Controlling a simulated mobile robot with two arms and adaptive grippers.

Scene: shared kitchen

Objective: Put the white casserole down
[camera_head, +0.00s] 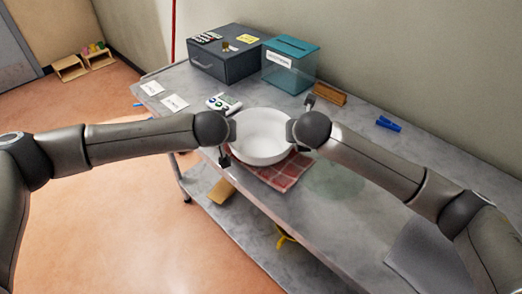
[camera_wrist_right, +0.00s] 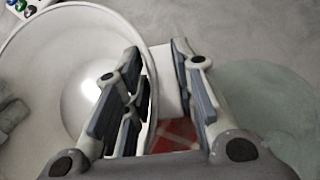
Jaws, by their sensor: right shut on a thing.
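The white casserole (camera_head: 262,142) is a round, empty bowl between my two grippers, level and over the back part of a red checked cloth (camera_head: 290,177). I cannot tell whether it touches the cloth. My right gripper (camera_head: 294,132) is shut on its right side. In the right wrist view, the right gripper (camera_wrist_right: 165,95) has one finger inside the casserole (camera_wrist_right: 70,60) and one outside, with white between them; the red cloth (camera_wrist_right: 175,136) shows below. My left gripper (camera_head: 231,138) is at the casserole's left side; its fingers are mostly hidden.
A dark cash box (camera_head: 228,58), a teal clear box (camera_head: 290,65), a wooden block (camera_head: 329,93) and a blue clip (camera_head: 388,124) lie farther back. A pale green round patch (camera_head: 336,178) is right of the cloth.

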